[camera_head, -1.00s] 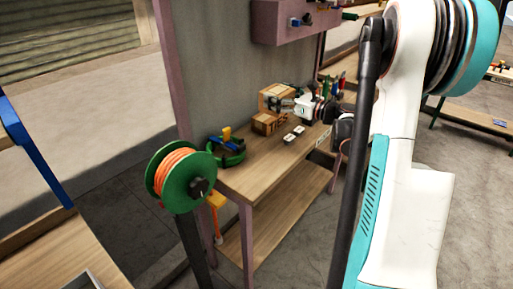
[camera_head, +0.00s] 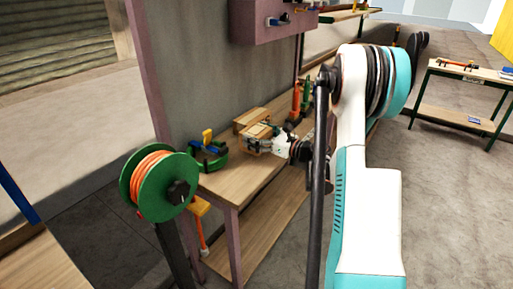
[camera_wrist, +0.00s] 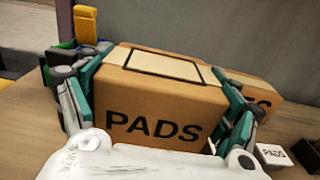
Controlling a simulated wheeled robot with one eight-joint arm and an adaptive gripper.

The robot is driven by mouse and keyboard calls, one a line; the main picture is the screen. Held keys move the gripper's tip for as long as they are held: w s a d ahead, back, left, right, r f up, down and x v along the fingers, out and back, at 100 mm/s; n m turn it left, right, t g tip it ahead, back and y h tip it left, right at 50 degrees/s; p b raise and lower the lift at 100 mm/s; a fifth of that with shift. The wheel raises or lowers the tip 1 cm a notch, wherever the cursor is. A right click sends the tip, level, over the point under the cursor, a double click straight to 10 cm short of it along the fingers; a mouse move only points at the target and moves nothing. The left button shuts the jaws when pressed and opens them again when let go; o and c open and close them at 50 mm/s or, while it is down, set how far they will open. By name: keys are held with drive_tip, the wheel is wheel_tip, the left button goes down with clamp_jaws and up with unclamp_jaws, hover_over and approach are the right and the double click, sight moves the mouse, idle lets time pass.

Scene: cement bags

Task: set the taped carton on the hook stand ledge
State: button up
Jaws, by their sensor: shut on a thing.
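The carton (camera_wrist: 150,127), brown with PADS on its front and a dark-edged rectangle on top, is between the teal fingers of my gripper (camera_wrist: 163,88) in the wrist view. The fingers press its left and right sides. In the head view the carton (camera_head: 257,131) is at the workbench top, partly hidden by my gripper (camera_head: 270,143). I cannot tell whether it rests on the wood or is slightly raised. A second brown carton (camera_wrist: 258,91) is close behind it. I cannot make out a hook stand ledge for certain.
A green clamp-like tool with a blue and yellow part (camera_head: 209,150) lies left of the carton. A green reel of orange cord (camera_head: 158,182) stands in front of the bench. A grey panel (camera_head: 200,70) backs the bench (camera_head: 225,182).

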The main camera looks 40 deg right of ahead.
drive_tip(key=shift+f+b, duration=0.75)
drive_tip(key=shift+f, duration=1.3)
drive_tip(key=o, duration=1.1)
drive_tip(key=shift+f, duration=0.1)
drive_tip(key=shift+s+d, duration=0.15)
drive_tip(key=shift+s, duration=0.1)
drive_tip(key=p+v, duration=0.3)
drive_tip(key=v, duration=0.8)
drive_tip(key=shift+s+p, duration=0.25)
drive_tip(key=shift+p, duration=0.1)
